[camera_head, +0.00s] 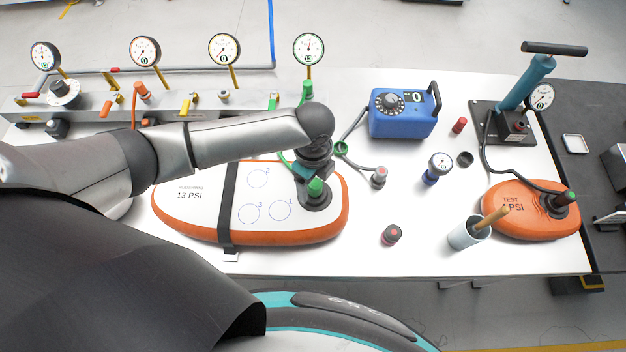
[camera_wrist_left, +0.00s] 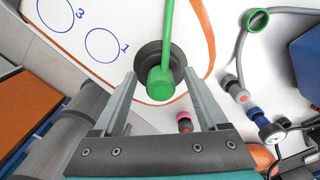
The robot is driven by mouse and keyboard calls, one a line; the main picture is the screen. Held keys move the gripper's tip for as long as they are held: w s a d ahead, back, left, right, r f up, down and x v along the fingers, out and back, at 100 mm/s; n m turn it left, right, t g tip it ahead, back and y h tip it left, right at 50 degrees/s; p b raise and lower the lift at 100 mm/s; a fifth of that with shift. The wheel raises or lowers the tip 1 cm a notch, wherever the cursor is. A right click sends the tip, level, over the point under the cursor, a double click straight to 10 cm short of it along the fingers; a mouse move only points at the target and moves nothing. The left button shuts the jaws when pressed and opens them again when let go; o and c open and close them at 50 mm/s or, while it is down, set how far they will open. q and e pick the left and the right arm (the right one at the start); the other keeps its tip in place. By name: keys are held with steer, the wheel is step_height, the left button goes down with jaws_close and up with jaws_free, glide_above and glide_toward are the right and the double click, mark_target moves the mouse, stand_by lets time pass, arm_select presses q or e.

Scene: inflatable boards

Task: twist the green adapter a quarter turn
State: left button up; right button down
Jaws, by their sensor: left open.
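The green adapter (camera_head: 316,187) sits in the dark round valve (camera_head: 317,203) at the right end of the white board with an orange rim (camera_head: 190,228), marked 13 PSI. In the left wrist view the green adapter (camera_wrist_left: 160,83) lies between the two grey fingers of my left gripper (camera_wrist_left: 160,74). The fingers are open, with a visible gap on both sides of the adapter. In the head view my left gripper (camera_head: 314,165) is just above and behind the adapter, partly hidden by my wrist. A green hose runs up from the adapter in the wrist view. My right gripper is not seen.
A blue box with a dial (camera_head: 402,112) stands at the back right. A hand pump (camera_head: 525,85) and an orange test board (camera_head: 530,212) are at the far right. A cup (camera_head: 468,234) and a small dark cap (camera_head: 391,235) stand near the front. Gauges line the back.

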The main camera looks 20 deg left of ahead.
arm_select(q)
steer(key=shift+c, duration=0.2)
jaws_close()
stand_by(1.0)
